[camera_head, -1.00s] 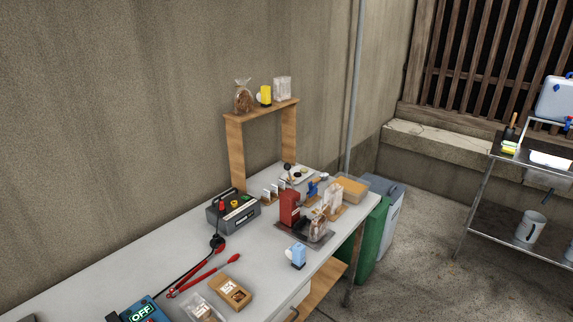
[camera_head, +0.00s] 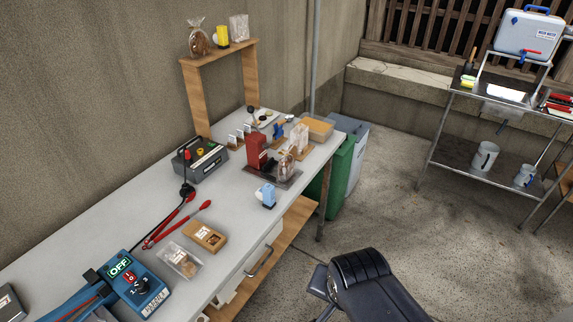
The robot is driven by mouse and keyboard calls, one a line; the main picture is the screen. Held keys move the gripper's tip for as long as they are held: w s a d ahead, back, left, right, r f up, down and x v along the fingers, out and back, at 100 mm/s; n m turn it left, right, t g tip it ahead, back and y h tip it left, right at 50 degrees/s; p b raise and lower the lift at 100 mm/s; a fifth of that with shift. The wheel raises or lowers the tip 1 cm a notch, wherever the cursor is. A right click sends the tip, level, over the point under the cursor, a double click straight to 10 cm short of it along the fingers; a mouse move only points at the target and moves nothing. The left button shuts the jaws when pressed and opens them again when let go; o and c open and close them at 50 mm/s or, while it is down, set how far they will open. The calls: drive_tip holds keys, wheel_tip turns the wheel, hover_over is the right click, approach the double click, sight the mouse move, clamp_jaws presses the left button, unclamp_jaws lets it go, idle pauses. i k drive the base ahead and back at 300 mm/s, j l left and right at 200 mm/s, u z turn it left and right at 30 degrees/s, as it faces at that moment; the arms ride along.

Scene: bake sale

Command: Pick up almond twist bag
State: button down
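No label reading almond twist is legible, so I cannot tell which bag it is. A clear tied bag with brown contents (camera_head: 199,40) stands on the left of the raised wooden shelf (camera_head: 222,51). Another clear bag with brownish contents (camera_head: 286,166) is on a dark tray (camera_head: 262,178) beside a red upright device (camera_head: 256,153). A pale clear bag (camera_head: 239,28) stands at the shelf's right end, and another pale one (camera_head: 299,137) is behind the tray. A flat clear pack (camera_head: 180,260) lies near the table's front edge. My gripper is not in view.
The long table (camera_head: 110,232) holds a grey button box (camera_head: 201,162), red tongs (camera_head: 176,222), a wooden box (camera_head: 205,237) and a blue device marked OFF (camera_head: 137,284). A black padded object (camera_head: 372,288) stands low in front.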

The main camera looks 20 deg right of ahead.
sight(286, 166)
drive_tip(key=i+l+u, duration=0.1)
drive_tip(key=i+l, duration=0.25)
drive_tip(key=i, duration=0.25)
drive_tip(key=i+l+u, duration=0.1)
drive_tip(key=i+l, duration=0.3)
drive_tip(key=i, duration=0.15)
